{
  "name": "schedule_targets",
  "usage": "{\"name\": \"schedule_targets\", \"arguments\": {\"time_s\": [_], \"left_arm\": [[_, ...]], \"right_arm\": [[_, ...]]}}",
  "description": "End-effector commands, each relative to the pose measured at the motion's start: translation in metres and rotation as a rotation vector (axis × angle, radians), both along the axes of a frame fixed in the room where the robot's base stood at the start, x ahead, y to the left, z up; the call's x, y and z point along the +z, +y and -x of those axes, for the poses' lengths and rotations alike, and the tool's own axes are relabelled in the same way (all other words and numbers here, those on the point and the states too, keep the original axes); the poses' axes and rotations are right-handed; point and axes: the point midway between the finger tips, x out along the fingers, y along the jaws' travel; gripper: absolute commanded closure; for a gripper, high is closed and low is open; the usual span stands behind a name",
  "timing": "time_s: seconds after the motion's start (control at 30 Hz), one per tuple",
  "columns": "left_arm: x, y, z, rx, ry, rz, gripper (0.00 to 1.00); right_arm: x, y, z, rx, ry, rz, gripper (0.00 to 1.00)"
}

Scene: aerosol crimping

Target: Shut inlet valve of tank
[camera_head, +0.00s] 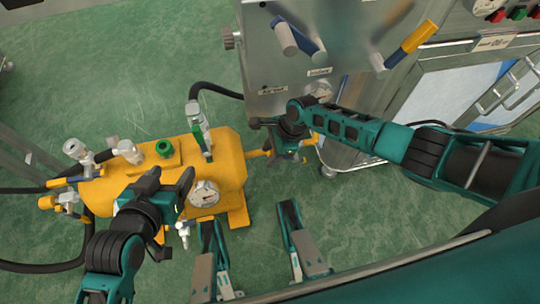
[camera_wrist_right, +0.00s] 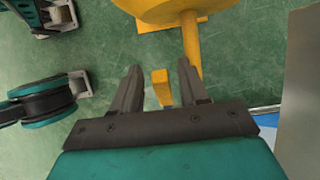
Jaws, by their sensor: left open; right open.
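A yellow tank (camera_head: 228,158) lies on the floor, with a gauge (camera_head: 204,194) and several fittings. A yellow pipe (camera_wrist_right: 191,42) leaves its right end and passes close to my right gripper (camera_head: 282,140). In the right wrist view, a short yellow bar (camera_wrist_right: 161,84), likely a valve handle, lies between the open fingers of the right gripper (camera_wrist_right: 158,78); contact cannot be told. My left gripper (camera_head: 170,186) is open above the tank's front middle. A yellow-handled valve (camera_head: 62,182) is at the tank's left end. Which valve is the inlet is not marked.
A grey machine panel (camera_head: 282,75) with labels and levers stands behind my right gripper. A black hose (camera_head: 215,88) runs from the panel toward an upright valve (camera_head: 197,118) on the tank. A wire-shelf cart (camera_head: 510,95) is at the right. Green floor is open at the upper left.

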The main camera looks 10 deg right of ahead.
Motion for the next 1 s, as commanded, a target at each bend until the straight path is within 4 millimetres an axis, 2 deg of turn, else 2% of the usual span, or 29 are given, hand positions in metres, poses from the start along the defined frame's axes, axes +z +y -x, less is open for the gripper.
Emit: {"name": "schedule_targets", "arguments": {"time_s": [0.1, 0.37, 0.83, 1.0], "left_arm": [[0.0006, -0.0016, -0.0026, 0.001, -0.007, 0.006, 0.33], [0.0046, -0.0017, -0.0063, 0.001, -0.016, 0.007, 0.33], [0.0045, -0.0005, -0.0071, 0.004, -0.018, 0.006, 0.33], [0.0040, -0.0002, -0.0068, 0.004, -0.017, 0.006, 0.33]], "right_arm": [[-0.0062, 0.0027, -0.0004, 0.000, -0.001, 0.000, 0.56], [-0.0058, 0.0030, -0.0003, 0.000, -0.002, -0.001, 0.56], [-0.0059, 0.0027, 0.0000, 0.001, -0.001, 0.000, 1.00], [-0.0060, 0.0026, 0.0001, 0.001, -0.001, 0.000, 1.00]]}}
